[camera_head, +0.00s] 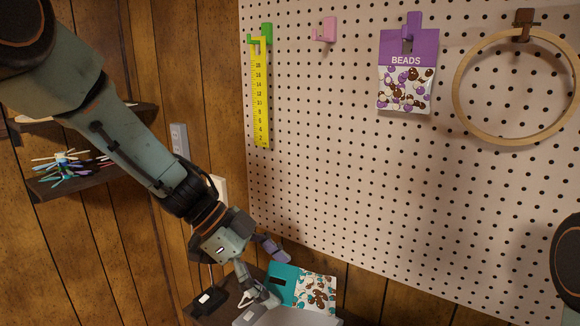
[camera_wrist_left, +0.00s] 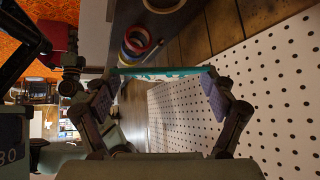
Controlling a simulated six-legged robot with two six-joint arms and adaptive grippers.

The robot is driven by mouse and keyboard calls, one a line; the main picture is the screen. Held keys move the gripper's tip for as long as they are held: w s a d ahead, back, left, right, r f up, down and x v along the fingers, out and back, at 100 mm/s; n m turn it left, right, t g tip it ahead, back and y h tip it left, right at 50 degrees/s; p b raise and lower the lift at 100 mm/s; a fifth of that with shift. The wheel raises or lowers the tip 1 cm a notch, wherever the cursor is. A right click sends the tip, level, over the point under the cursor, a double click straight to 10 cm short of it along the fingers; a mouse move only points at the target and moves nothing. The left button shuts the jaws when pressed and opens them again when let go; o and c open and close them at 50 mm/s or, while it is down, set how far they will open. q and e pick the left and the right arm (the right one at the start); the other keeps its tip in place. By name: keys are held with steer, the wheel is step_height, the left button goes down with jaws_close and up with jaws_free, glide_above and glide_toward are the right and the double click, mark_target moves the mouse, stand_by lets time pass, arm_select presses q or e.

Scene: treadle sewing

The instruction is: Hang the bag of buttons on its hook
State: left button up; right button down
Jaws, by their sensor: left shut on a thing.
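The bag of buttons, with a teal header card and a clear pouch of teal, brown and white buttons (camera_head: 316,291), is low in the head view. My left gripper (camera_head: 271,277) is shut on its teal card, at the left end of the bag. In the left wrist view the bag (camera_wrist_left: 160,71) shows nearly edge-on as a teal strip between the fingertips. An empty pink hook (camera_head: 325,31) is high on the pegboard, well above the bag. My right gripper is not in view.
The pegboard (camera_head: 350,170) also carries a yellow ruler (camera_head: 261,95) on a green hook, a purple bead bag (camera_head: 405,85) and a wooden hoop (camera_head: 461,105). Shelves are at left. Tape rolls (camera_wrist_left: 137,42) show in the wrist view. The board below the pink hook is clear.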

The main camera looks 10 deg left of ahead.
arm_select(q)
steer(key=w+d+r+m+y+p, duration=0.1)
steer(key=w+r+m+y+p, duration=0.15)
steer(key=r+m+p, duration=0.65)
steer(key=w+d+r+m+y, duration=0.1)
steer(key=d+r+m+y, duration=0.2)
steer(key=r, duration=1.2)
steer(key=w+r+m+y+p, duration=0.15)
steer(key=r+m+p, duration=0.45)
steer(key=r, duration=0.6)
steer(key=w+a+r+m+t+h, duration=0.1)
steer(key=w+a+r+m+t, duration=0.1)
steer(key=a+r+m+t, duration=0.25)
steer(key=shift+t, duration=0.35)
steer(key=shift+w+d+f+b, duration=0.1)
steer(key=shift+w+d, duration=0.65)
steer(key=shift+w, duration=0.75)
steer(key=shift+w+d+f+b, duration=0.1)
steer(key=shift+w+d, duration=0.7)
steer(key=shift+w, duration=0.65)
steer(key=shift+w+d+b, duration=0.1)
steer(key=shift+w+d, duration=0.65)
steer(key=shift+w, duration=1)
